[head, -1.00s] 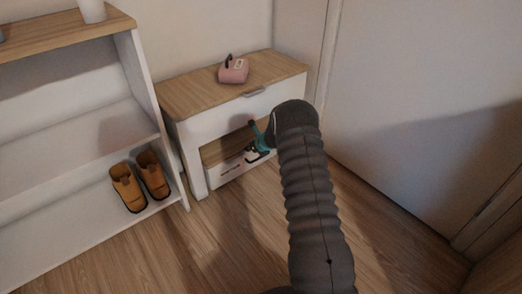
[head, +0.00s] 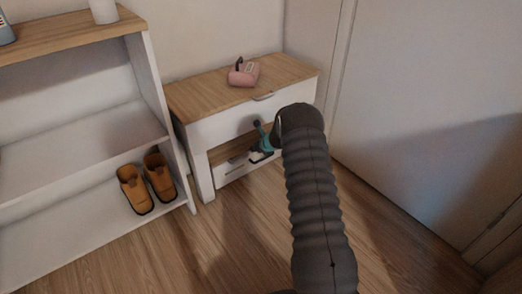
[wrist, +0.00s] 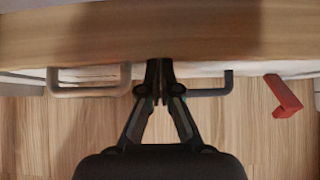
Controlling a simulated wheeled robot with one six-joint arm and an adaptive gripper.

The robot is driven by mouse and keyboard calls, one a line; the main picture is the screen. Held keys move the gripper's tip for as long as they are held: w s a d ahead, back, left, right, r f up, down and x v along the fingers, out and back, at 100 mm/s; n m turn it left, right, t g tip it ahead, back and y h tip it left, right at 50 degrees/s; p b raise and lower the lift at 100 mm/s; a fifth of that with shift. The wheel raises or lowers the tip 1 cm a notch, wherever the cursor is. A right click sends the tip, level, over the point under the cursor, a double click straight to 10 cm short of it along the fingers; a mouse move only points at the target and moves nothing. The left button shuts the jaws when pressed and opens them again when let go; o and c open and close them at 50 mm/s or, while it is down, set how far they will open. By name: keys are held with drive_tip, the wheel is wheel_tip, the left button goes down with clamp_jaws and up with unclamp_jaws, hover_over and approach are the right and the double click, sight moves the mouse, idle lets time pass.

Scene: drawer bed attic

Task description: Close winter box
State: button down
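A white low front with small dark, unreadable lettering (head: 235,169) shows in the lower opening of the white nightstand (head: 222,127); it may be the winter box. How far it stands out I cannot tell. My gripper (head: 258,152), teal and black, is low in front of that opening, partly hidden by my dark arm. In the wrist view my gripper's fingers (wrist: 160,70) are together with nothing seen between them. Their tips are at a pale front edge below a wooden band (wrist: 80,35). A beige handle (wrist: 90,90) is left of them and a dark handle (wrist: 212,91) right.
A pink object (head: 243,74) lies on the nightstand's wooden top. A white shelf unit (head: 85,140) with orange-brown shoes (head: 135,188) stands at left. A white door or panel (head: 430,120) is at right. A red piece (wrist: 283,96) shows in the wrist view. Floor in front is open.

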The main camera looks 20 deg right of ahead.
drive_tip(key=s+f+v, duration=0.1)
drive_tip(key=f+v, duration=0.1)
drive_tip(key=v, duration=1)
drive_tip(key=shift+s+d+r+b, duration=0.3)
drive_tip(key=shift+s+d+b, duration=0.1)
drive_tip(key=shift+s, duration=0.25)
